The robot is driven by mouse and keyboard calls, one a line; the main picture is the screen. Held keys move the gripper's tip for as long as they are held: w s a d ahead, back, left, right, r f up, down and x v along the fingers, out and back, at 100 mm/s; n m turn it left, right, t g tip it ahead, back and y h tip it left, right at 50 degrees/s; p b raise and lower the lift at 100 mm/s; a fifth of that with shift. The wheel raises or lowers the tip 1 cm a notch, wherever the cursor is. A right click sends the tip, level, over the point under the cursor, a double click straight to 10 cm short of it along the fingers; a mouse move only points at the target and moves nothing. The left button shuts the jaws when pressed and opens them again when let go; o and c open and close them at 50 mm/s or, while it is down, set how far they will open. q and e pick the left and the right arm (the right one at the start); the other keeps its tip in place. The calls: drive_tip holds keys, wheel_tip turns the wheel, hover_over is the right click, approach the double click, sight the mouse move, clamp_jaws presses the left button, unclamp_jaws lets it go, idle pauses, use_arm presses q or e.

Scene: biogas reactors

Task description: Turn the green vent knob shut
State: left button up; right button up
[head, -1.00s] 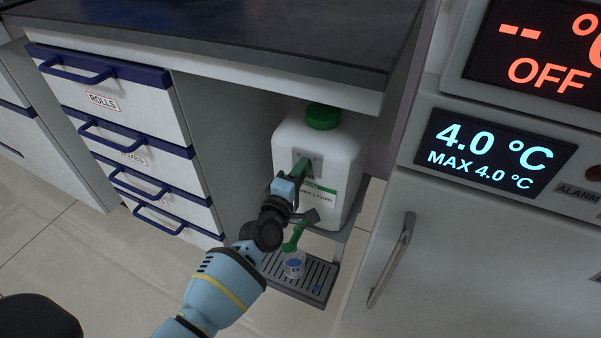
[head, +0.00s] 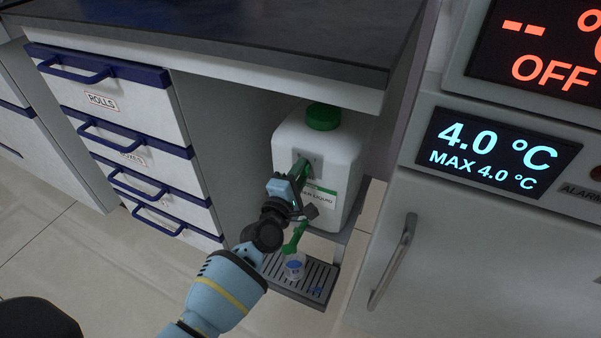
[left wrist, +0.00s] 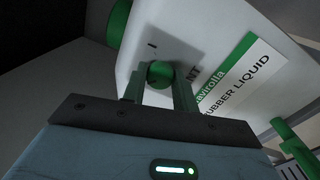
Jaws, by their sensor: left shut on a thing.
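A white canister (head: 330,150) with a green cap (head: 323,117) stands on a shelf under the bench. Its green vent knob (left wrist: 160,73) is on the grey plate at the canister's front, between my fingers in the left wrist view. My left gripper (head: 302,170) is shut on the knob; in the head view the gripper mostly hides it. A label reading "RUBBER LIQUID" (left wrist: 240,80) is beside it. A green tap (head: 296,238) is lower on the canister, above a small clear cup (head: 294,266) with blue on it. My right gripper is not in view.
The cup stands on a dark slatted drip tray (head: 325,275). The dark bench top (head: 250,35) overhangs the canister. Drawers with blue handles (head: 130,145) are left; a cabinet with a metal handle (head: 393,260) and a temperature display (head: 497,150) is right.

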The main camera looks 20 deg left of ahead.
use_arm(q)
drive_tip(key=o, duration=0.7)
drive_tip(key=shift+o, duration=1.3)
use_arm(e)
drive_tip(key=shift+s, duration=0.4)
use_arm(q)
drive_tip(key=s+p, duration=0.2)
drive_tip(key=s, duration=0.6)
drive_tip(key=shift+f, duration=0.2)
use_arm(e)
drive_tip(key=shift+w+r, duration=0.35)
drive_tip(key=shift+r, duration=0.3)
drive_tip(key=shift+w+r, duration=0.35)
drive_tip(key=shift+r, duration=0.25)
use_arm(q)
drive_tip(key=shift+a, duration=0.1)
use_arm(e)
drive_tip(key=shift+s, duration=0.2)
